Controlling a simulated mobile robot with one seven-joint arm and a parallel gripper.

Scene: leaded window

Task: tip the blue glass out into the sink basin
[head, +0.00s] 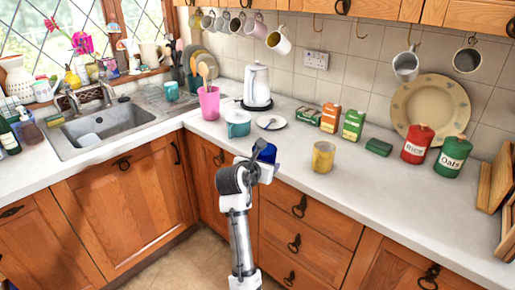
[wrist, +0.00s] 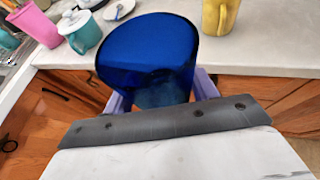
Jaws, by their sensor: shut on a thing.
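The blue glass (head: 265,152) is in my gripper (head: 257,165) in the head view, in front of the counter's edge and partly hidden by the gripper. In the wrist view the blue glass (wrist: 150,45) is large and close, between the pale purple fingers of my gripper (wrist: 162,95), which is shut on it. I cannot tell what the glass holds. The grey sink basin (head: 98,127) is set in the counter at the left of the head view, well away from the glass.
A yellow mug (head: 323,157) stands to the right. The tap (head: 90,96) rises behind the basin. The counter's front strip (head: 155,143) is clear.

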